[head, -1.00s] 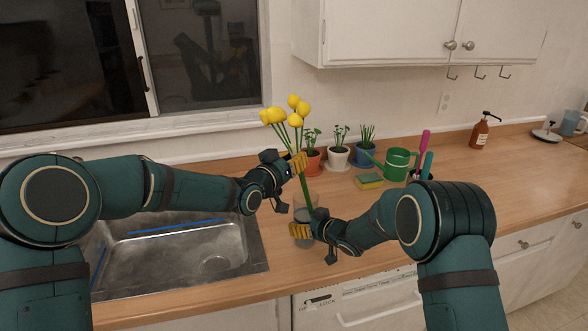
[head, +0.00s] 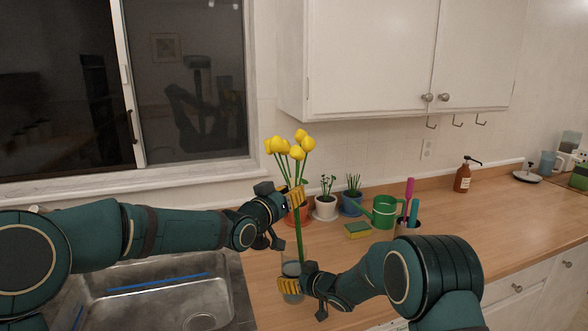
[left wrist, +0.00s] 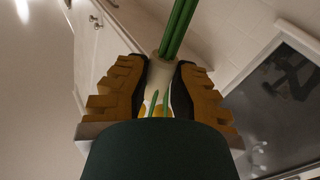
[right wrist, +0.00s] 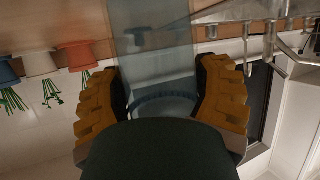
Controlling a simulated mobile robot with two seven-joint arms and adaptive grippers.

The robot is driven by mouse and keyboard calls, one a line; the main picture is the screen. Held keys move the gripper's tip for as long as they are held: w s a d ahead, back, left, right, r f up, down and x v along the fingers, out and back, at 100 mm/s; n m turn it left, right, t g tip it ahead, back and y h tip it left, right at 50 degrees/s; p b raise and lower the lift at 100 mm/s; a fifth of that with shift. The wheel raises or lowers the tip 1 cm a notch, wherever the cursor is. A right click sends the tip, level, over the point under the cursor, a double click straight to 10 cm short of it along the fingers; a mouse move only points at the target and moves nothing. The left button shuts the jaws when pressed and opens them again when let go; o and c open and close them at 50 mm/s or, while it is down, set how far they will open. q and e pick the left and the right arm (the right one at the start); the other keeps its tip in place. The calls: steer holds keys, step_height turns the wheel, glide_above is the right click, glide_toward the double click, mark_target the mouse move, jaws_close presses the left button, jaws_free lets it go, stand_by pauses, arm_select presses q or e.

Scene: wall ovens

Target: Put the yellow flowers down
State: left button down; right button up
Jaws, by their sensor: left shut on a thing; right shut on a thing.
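The yellow flowers (head: 297,150) stand nearly upright on long green stems. My left gripper (head: 295,196) is shut on the stems, which also show between its fingers in the left wrist view (left wrist: 178,30). Below it, my right gripper (head: 288,285) is shut on a clear glass vase (head: 291,267) over the counter's front part, near the sink. The vase fills the space between the fingers in the right wrist view (right wrist: 155,65). The stems' lower ends reach down to the vase's mouth. I cannot tell if they are inside it, or if the vase touches the counter.
Potted plants, such as one in a white pot (head: 325,208), stand behind the grippers. A yellow-green sponge (head: 358,230), a green watering can (head: 385,211) and a soap bottle (head: 463,178) are to the right. The sink (head: 150,300) is at left.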

arm_select(q)
step_height(320, 180, up, 6)
steer(key=s+a+m+h, duration=0.1)
steer(key=m, duration=0.2)
step_height(320, 180, down, 18)
steer(key=shift+a+r+m+g, duration=0.15)
steer(key=shift+a+m+g, duration=0.05)
steer(key=shift+m+g, duration=0.1)
stand_by(0.6)
steer(key=c, duration=1.1)
jaws_free()
